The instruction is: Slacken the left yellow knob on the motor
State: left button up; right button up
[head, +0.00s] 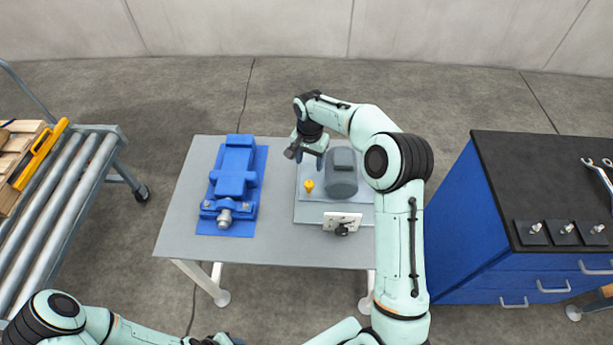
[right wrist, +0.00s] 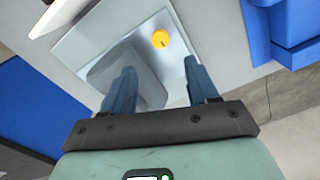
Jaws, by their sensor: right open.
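The grey motor (head: 342,176) sits on a light plate (head: 309,214) on the right part of the table. A yellow knob (head: 309,186) stands on the plate just left of the motor; it also shows in the right wrist view (right wrist: 160,39). No second yellow knob shows. My right gripper (head: 309,160) is above the plate's far left part, beyond the knob in the head view. In the right wrist view its two blue fingers (right wrist: 160,75) are apart and empty, with the knob ahead of their tips. My left gripper (head: 212,340) is barely visible at the bottom edge.
A blue machine (head: 236,180) stands on the grey table (head: 180,205) left of the motor. A roller conveyor (head: 62,190) is at left, a blue cabinet with a black top (head: 530,185) at right.

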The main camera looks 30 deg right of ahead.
aim_at(309, 183)
notch_tip(309, 183, down, 11)
jog(key=shift+w+f, duration=0.1)
dwell(0.3)
jog(key=c, duration=1)
